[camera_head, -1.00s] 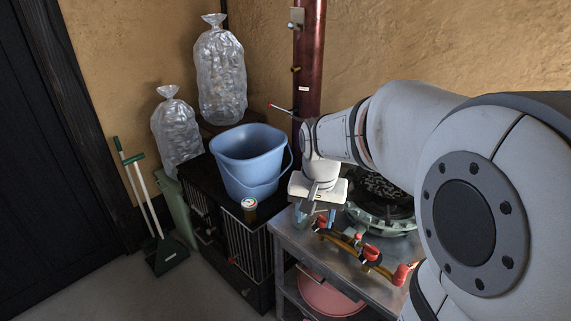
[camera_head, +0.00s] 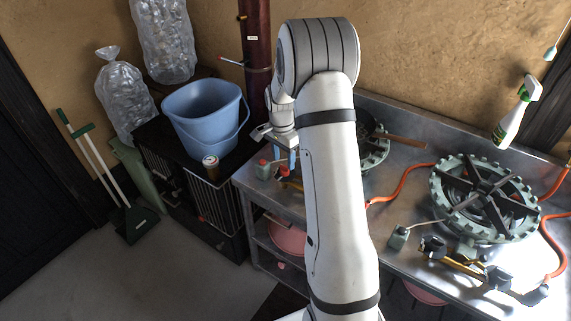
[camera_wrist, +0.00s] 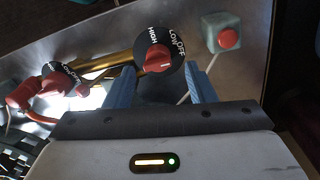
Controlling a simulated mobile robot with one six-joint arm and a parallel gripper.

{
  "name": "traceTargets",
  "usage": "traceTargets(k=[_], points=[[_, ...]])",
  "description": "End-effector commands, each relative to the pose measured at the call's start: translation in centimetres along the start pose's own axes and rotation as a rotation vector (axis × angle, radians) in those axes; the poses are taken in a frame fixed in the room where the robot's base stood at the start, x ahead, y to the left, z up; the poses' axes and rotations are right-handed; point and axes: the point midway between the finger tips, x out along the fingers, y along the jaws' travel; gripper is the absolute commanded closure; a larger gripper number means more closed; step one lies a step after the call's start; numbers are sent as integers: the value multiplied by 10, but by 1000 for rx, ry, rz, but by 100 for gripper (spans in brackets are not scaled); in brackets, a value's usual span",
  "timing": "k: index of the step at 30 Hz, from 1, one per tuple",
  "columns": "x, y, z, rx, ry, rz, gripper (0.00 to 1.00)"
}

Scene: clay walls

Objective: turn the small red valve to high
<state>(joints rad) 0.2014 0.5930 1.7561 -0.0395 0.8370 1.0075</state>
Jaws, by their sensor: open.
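In the wrist view a red valve knob (camera_wrist: 157,57) sits on a black dial marked HIGH, LOW and OFF, on a brass pipe (camera_wrist: 98,64). A second red knob (camera_wrist: 58,86) with a similar dial is to its left. I cannot tell for sure which is the small valve, or the exact settings. My gripper (camera_wrist: 161,78) is open, its blue fingers either side of the nearer dial's lower edge; contact is unclear.
A green box with a red button (camera_wrist: 223,37) is right of the nearer dial. In the head view a blue bucket (camera_head: 203,118) and a can (camera_head: 210,167) stand on a black cabinet to the left. A large burner (camera_head: 485,198) and orange hose (camera_head: 400,179) are on the counter right.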

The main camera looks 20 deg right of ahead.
Motion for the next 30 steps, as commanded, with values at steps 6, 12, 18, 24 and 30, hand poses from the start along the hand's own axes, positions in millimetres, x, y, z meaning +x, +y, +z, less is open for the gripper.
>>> traceTargets(k=[6,12,18,24,30], points=[[28,1,0,0,-1,1,50],[35,1,0,-1,0,0,50],[35,1,0,0,0,0,53],[34,1,0,0,0,0,69],[34,0,-1,0,1,-2,85]])
